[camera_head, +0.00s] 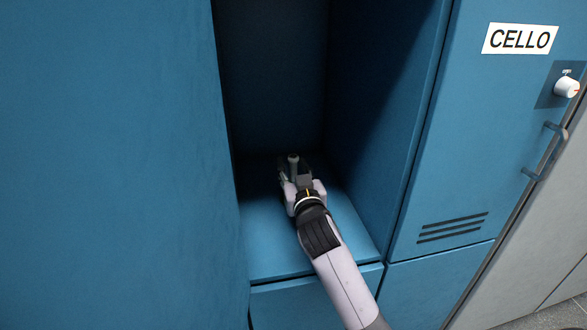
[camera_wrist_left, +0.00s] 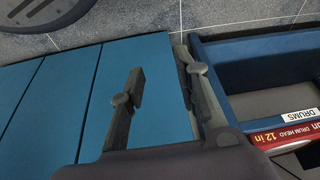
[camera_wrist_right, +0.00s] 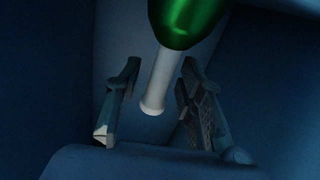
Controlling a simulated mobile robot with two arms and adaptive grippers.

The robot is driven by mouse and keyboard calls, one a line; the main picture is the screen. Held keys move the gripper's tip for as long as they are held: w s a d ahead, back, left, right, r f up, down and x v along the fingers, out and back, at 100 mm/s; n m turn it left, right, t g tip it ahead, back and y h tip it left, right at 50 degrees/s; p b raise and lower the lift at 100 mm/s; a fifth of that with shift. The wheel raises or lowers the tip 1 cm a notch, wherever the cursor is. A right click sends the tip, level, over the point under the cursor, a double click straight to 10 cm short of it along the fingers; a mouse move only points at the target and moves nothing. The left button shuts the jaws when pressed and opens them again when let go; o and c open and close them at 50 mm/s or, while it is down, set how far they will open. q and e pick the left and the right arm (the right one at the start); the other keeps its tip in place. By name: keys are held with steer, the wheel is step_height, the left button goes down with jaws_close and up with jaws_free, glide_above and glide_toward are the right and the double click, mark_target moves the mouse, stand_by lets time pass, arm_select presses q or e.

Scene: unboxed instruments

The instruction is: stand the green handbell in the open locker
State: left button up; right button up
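The green handbell (camera_wrist_right: 190,18) shows in the right wrist view with its pale handle (camera_wrist_right: 158,80) lying between my right fingers. A gap shows on both sides of the handle. My left gripper (camera_wrist_left: 160,88) is open and empty, outside the locker, above blue panels.
A closed locker door labelled CELLO (camera_head: 470,140) with a white knob (camera_head: 566,87) is right of the opening. A large blue panel (camera_head: 110,160) stands left.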

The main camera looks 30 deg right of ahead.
steer(key=shift+r, duration=0.1)
steer(key=p+v, duration=0.1)
steer(key=v, duration=1.1)
